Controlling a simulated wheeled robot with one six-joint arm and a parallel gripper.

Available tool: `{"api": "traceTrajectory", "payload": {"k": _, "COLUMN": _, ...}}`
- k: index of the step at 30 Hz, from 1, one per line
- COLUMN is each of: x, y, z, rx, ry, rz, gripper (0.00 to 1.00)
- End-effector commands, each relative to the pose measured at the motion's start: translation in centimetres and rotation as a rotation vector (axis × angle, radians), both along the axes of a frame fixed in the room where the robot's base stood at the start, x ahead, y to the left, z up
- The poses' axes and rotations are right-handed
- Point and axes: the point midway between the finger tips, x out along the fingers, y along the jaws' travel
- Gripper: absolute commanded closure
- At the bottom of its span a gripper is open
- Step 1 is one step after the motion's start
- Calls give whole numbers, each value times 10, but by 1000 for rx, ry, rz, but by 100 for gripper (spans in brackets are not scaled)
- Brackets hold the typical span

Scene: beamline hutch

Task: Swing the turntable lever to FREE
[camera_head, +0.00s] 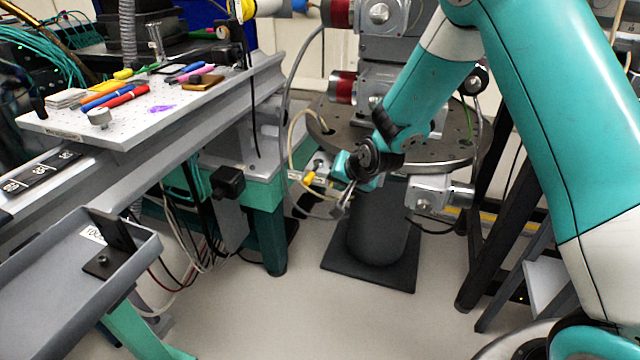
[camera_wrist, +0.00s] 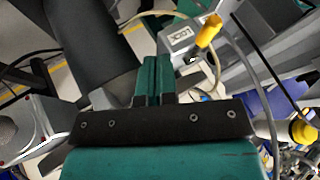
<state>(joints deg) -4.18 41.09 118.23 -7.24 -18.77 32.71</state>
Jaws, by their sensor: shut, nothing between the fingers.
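The turntable (camera_head: 455,152) is a round grey plate with holes, on a dark pedestal (camera_head: 377,225). A small yellow lever (camera_head: 309,179) shows at its left edge, just left of my gripper in the head view. In the wrist view the yellow lever (camera_wrist: 208,35) angles beside a grey block with a small label (camera_wrist: 180,35); I cannot read the label surely. My gripper (camera_head: 341,208) is shut and empty in front of the turntable's left side. In the wrist view its teal fingers (camera_wrist: 151,75) are together, apart from the lever in the picture. Lever contact is hidden in the head view.
Pale cables (camera_head: 292,140) loop close to the lever. A bench with a perforated board (camera_head: 140,128) of pens and small items stands left. A grey tray (camera_head: 60,295) is at the lower left. A dark frame (camera_head: 490,235) stands right. Open floor (camera_head: 300,315) lies in front.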

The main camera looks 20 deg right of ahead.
Motion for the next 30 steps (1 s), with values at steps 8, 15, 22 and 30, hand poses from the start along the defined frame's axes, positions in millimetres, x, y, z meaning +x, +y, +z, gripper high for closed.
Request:
{"api": "traceTrajectory", "payload": {"k": 8, "x": 33, "y": 21, "z": -25, "rx": -1, "ry": -4, "rz": 5, "gripper": 100}}
{"api": "traceTrajectory", "payload": {"k": 15, "x": 45, "y": 36, "z": -21, "rx": -1, "ry": -1, "rz": 0, "gripper": 100}}
{"api": "traceTrajectory", "payload": {"k": 22, "x": 46, "y": 38, "z": -20, "rx": -1, "ry": 1, "rz": 0, "gripper": 100}}
{"api": "traceTrajectory", "payload": {"k": 30, "x": 46, "y": 34, "z": -20, "rx": -1, "ry": 0, "rz": -15, "gripper": 100}}
